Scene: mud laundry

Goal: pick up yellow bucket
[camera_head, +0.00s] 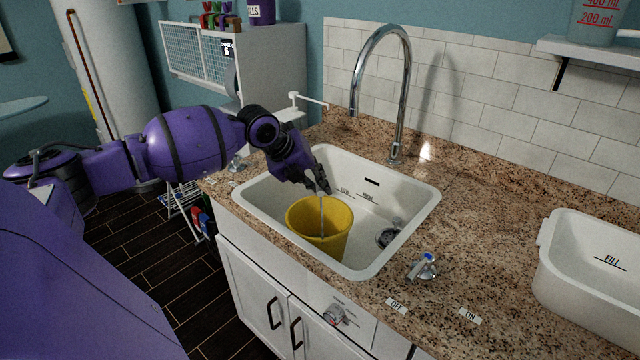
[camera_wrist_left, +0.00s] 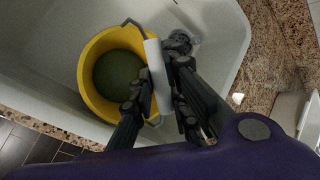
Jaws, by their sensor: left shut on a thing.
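The yellow bucket (camera_head: 318,232) stands in the white sink (camera_head: 405,215), near its front left. In the left wrist view the bucket (camera_wrist_left: 92,70) is seen from above, with a dark interior. A white grip on its wire handle (camera_wrist_left: 152,68) lies between the fingers of my left gripper (camera_wrist_left: 157,88). My left gripper (camera_head: 325,188) reaches down over the bucket and is shut on this handle. The bucket's base is partly hidden by the sink's front wall, so I cannot tell whether it touches the sink floor. My right gripper is not in view.
A tall chrome faucet (camera_head: 402,95) rises behind the sink. The drain (camera_head: 388,235) is right of the bucket. A blue-tipped tap lever (camera_head: 422,266) sits at the sink's front right corner. A white tub (camera_head: 595,275) stands on the granite counter at the right.

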